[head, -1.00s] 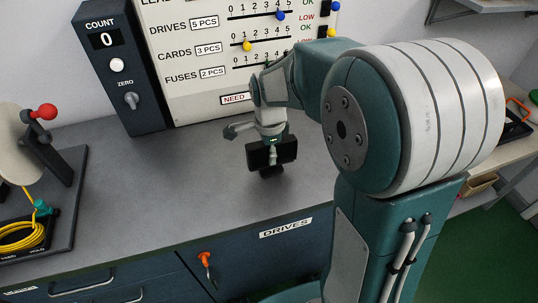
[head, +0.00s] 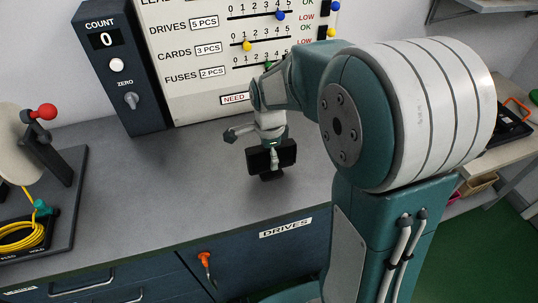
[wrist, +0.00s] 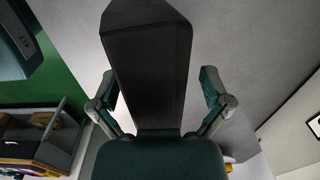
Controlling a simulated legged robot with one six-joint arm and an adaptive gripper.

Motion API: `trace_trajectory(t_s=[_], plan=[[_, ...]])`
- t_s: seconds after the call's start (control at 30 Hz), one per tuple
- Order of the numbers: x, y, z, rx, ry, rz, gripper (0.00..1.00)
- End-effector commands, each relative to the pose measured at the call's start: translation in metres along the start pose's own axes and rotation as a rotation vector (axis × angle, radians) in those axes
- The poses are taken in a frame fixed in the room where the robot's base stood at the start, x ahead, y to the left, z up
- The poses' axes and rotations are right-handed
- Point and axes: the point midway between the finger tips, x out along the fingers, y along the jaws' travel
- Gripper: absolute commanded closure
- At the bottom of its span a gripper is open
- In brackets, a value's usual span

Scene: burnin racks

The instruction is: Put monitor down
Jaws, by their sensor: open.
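The monitor (head: 262,160) is a small dark screen on a stand, on the grey bench below my wrist in the head view. Its foot appears to rest on the bench top. In the wrist view the dark monitor (wrist: 150,65) fills the middle, between the two fingers. My gripper (wrist: 160,88) is open, with a clear gap at the right finger and a narrow one at the left. In the head view my gripper (head: 272,151) is small and hangs right over the monitor, partly covering it.
The bench top (head: 150,190) is clear to the left of the monitor. A count box (head: 122,65) and a board with sliders (head: 205,75) stand behind. A stand with a red knob (head: 45,112) and a yellow cable coil (head: 22,236) are at the left. A drawer labelled DRIVES (head: 285,245) is below.

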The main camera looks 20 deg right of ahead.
Motion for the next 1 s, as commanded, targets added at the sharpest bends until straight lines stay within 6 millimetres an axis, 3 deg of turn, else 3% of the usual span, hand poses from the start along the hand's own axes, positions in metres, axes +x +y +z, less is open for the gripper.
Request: trace_trajectory(t_s=[0.4,0.73,0.87,1.0], plan=[[-0.084,-0.001,0.0,0.0,0.0,-0.006,0.02],[-0.115,0.003,0.0,-0.02,0.0,-0.009,0.02],[-0.126,0.02,0.0,-0.156,0.004,-0.055,0.02],[-0.139,0.05,0.0,-0.407,0.027,-0.13,0.02]])
